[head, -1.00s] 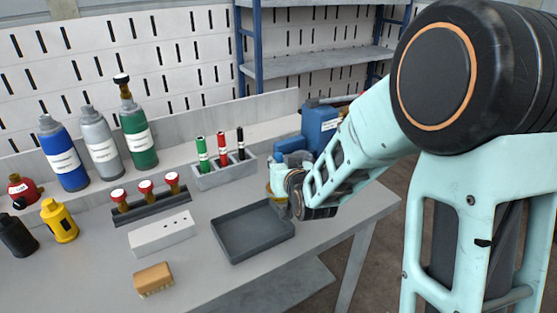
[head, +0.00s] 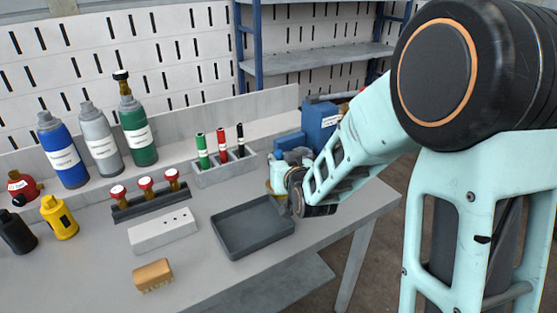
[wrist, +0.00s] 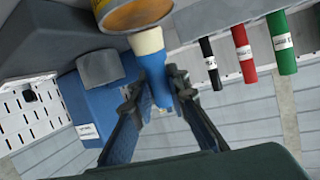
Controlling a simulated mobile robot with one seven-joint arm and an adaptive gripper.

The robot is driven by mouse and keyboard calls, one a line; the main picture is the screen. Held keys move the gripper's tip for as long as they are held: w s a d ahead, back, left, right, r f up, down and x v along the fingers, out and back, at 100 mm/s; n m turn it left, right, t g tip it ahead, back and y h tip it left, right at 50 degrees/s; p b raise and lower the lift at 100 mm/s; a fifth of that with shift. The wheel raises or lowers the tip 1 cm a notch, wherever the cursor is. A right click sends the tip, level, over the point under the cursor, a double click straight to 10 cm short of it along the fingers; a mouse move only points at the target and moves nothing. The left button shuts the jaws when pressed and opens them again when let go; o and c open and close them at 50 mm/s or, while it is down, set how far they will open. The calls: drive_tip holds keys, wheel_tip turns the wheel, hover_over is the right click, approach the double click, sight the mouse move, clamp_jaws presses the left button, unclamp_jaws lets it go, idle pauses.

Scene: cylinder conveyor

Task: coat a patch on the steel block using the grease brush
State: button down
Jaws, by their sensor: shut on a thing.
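My gripper (wrist: 158,92) is shut on the blue handle of the grease brush (wrist: 154,72) in the wrist view. The brush's cream end points at a yellow-orange tin (wrist: 135,16) and overlaps its edge; I cannot tell whether it touches or is inside. In the head view the tin (head: 270,188) shows only partly, behind my wrist, and the brush cannot be made out. A pale grey block with small holes (head: 160,232), likely the steel block, lies on the bench left of the tray, well away from my gripper.
An empty dark tray (head: 252,250) lies just left of my wrist. Markers stand in a grey holder (head: 222,172) behind it. A blue box (head: 319,122) stands behind the tin. A tan block (head: 152,276), red-topped valves (head: 146,184) and bottles (head: 103,153) are farther left.

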drive_tip(key=shift+s+f+b, duration=0.15)
drive_tip(key=shift+f+b, duration=0.65)
idle(1.9)
drive_tip(key=shift+r+p, duration=1.95)
drive_tip(key=shift+r, duration=1.9)
drive_tip(key=shift+w+d, duration=0.1)
drive_tip(key=shift+w, duration=0.1)
drive_tip(key=d+f+m+h, duration=0.2)
drive_tip(key=d+m+h, duration=0.2)
drive_tip(key=d, duration=1.3)
wheel_tip(320, 180, up, 27)
drive_tip(key=p, duration=2.7)
drive_tip(key=shift+t, duration=0.4)
drive_tip(key=f, duration=0.1)
drive_tip(key=s+f, duration=0.1)
drive_tip(key=f, duration=0.1)
drive_tip(key=s+f, duration=0.1)
drive_tip(key=shift+f, duration=0.35)
